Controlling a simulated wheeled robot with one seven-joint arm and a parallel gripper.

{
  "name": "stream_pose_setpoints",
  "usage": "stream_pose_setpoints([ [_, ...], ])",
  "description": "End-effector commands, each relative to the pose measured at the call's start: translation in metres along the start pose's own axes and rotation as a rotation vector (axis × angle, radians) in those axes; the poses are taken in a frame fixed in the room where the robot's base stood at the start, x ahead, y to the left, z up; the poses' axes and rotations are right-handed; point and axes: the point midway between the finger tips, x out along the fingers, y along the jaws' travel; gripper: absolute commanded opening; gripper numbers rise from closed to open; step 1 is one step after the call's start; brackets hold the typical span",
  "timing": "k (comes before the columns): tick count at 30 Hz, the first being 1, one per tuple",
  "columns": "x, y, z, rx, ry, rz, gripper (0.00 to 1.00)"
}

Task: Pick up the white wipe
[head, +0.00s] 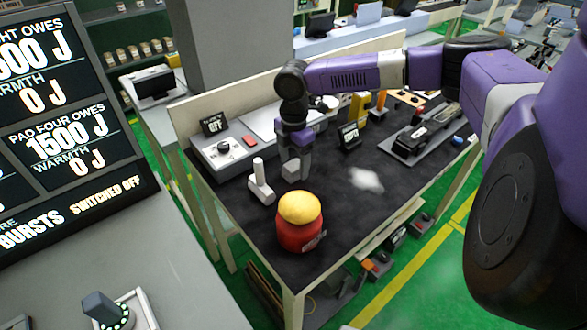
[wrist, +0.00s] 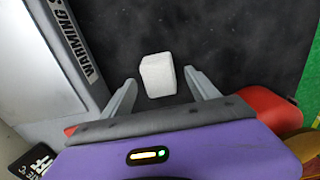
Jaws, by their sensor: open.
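A small white block (wrist: 158,75), which looks like the white wipe, is on the dark tabletop (wrist: 235,35) in the wrist view. It lies between and slightly beyond the tips of my gripper (wrist: 162,88). The gripper is open, with a gap on both sides of the block. In the head view my gripper (head: 295,165) points down over the left part of the table; I cannot tell the block from the fingers there. A blurred whitish patch (head: 367,180) shows farther right; I cannot tell what it is.
A red jar with a yellow top (head: 301,222) stands in front of my gripper. A white piece with an upright post (head: 260,182) is just left. A grey console (head: 222,150) lies behind. A black-and-grey device (head: 420,135) is at right. The table's middle is mostly clear.

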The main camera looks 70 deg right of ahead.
Motion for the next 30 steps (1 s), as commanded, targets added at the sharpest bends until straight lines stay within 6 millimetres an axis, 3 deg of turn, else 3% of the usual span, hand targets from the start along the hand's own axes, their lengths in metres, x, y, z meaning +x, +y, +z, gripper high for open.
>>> stream_pose_setpoints([
  [4,0.0129,-0.0004,0.0006,0.002,-0.001,-0.001,0.69],
  [11,0.0148,-0.0003,0.0004,0.002,0.0,0.0,0.69],
  [14,0.0147,-0.0003,0.0004,0.002,0.0,0.0,0.53],
  [21,0.0146,-0.0004,0.0003,0.001,0.0,0.0,0.06],
  [30,0.0127,-0.0002,0.0004,0.002,0.0,0.0,0.05],
])
